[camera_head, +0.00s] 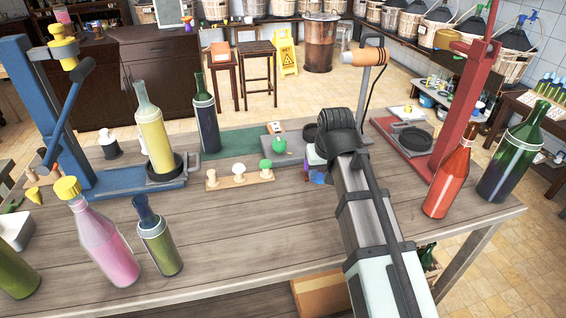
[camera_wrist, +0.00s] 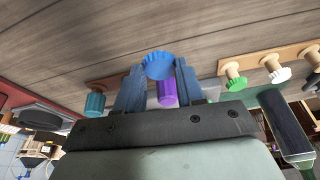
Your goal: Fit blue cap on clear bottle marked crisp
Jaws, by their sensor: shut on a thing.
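My gripper (camera_wrist: 157,78) is shut on a ribbed blue cap (camera_wrist: 160,63), which sits between the two fingertips in the wrist view. In the head view my arm largely hides the fingers and the cap. A clear bottle with yellow contents (camera_head: 155,137) stands upright and open-topped on the base of the blue capping stand (camera_head: 40,95) at the left. A pink-filled bottle (camera_head: 108,245) with a yellow cap stands at the front left. I cannot read any bottle's marking, so I cannot tell which one says crisp. My gripper is well right of the yellow-filled bottle.
A purple stopper (camera_wrist: 167,92) stands behind the fingers, a teal one (camera_wrist: 95,103) beside them. A rack (camera_head: 240,180) holds several stoppers. The front middle is clear.

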